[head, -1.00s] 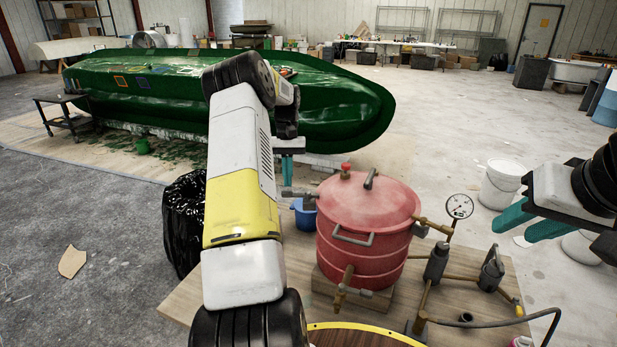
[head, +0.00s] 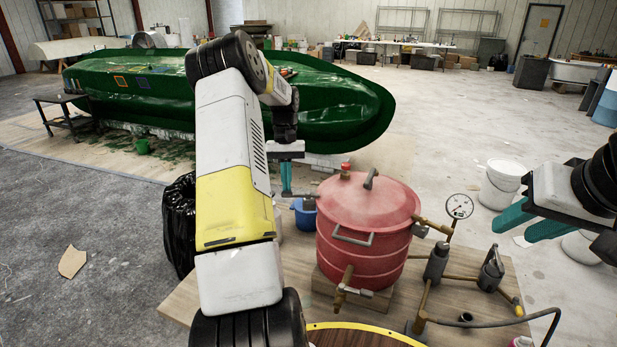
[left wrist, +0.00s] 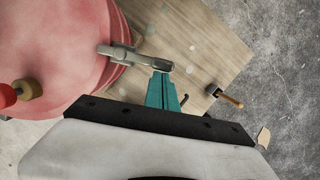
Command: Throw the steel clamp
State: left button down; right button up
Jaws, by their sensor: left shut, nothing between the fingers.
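The steel clamp (head: 304,196) is a grey lever fitting on the left side of the red pot (head: 366,232), by the lid. In the left wrist view the clamp (left wrist: 128,55) runs from the pot's edge to a crossbar-like end. My left gripper (head: 286,192) points down at the clamp's outer end, its teal fingers shut and empty. In the left wrist view its fingertips (left wrist: 162,76) are right at that end; I cannot tell whether they touch. My right gripper (head: 525,222) is off to the right, its two teal fingers apart and empty.
The pot stands on a wooden table (head: 440,283) with brass pipes and a gauge (head: 459,206) at its right. A blue bucket (head: 304,217) is behind the pot, a black bag (head: 180,225) left. A wooden-handled tool (left wrist: 228,98) lies near the table edge. A green hull (head: 330,105) lies beyond.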

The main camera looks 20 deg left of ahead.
aim_at(285, 192)
pick_arm(q)
jog(key=shift+s+n, duration=0.25)
jog(key=shift+n, duration=0.15)
jog(key=n, duration=0.1)
jog(key=s+n, duration=0.1)
jog(key=shift+s+d+n+h, duration=0.15)
jog(key=shift+s+n+h, duration=0.15)
jog(key=n, duration=0.1)
jog(key=s+d+n+t, duration=0.1)
jog(key=n, duration=0.1)
jog(key=s+n, duration=0.1)
jog(key=shift+s+d+n+h, duration=0.2)
jog(key=shift+s+n+h, duration=0.05)
jog(key=shift+n+h, duration=0.05)
jog(key=s+d+n+t, duration=0.1)
jog(key=n, duration=0.1)
jog(key=shift+d+n, duration=0.1)
jog(key=shift+n, duration=0.2)
jog(key=d+n, duration=0.1)
jog(key=n, duration=0.1)
jog(key=s+d+n, duration=0.1)
jog(key=n, duration=0.1)
jog(key=shift+s+d+t, duration=0.15)
jog(key=shift+d+t, duration=0.15)
jog(key=shift+t, duration=0.1)
jog(key=shift+d, duration=0.1)
